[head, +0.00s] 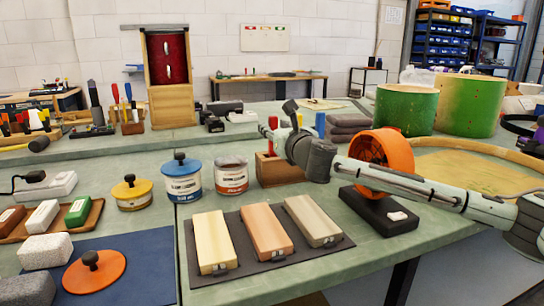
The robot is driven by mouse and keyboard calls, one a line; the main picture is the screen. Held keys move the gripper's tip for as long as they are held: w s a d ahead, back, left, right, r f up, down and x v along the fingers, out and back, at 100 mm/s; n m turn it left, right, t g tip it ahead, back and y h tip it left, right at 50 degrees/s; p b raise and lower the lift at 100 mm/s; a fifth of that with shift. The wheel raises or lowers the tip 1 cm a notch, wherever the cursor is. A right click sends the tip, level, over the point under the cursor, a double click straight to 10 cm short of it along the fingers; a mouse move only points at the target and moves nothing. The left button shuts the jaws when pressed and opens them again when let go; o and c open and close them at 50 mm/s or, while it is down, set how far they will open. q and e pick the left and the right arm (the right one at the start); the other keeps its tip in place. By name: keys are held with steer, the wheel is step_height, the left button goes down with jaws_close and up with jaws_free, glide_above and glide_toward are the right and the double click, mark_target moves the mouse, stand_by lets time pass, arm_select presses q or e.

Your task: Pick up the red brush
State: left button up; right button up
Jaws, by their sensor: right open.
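A red upright piece (272,122), which looks like the red brush's handle, stands above a wooden block holder (278,171) in the middle of the bench. My right gripper (283,120) reaches in from the right and is open, just over the holder. Its fingers are close to the red piece in the picture; I cannot tell whether they touch it. My left gripper is not in view.
Paint tins (183,180) stand left of the holder. Three wooden blocks (266,232) lie on a dark mat in front. Green drums (405,110) stand at the back right.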

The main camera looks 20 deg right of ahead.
steer(key=w, duration=0.5)
steer(key=shift+a+f, duration=0.1)
steer(key=shift+f, duration=0.1)
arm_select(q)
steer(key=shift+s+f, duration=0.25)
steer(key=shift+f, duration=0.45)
arm_select(e)
steer(key=c, duration=0.9)
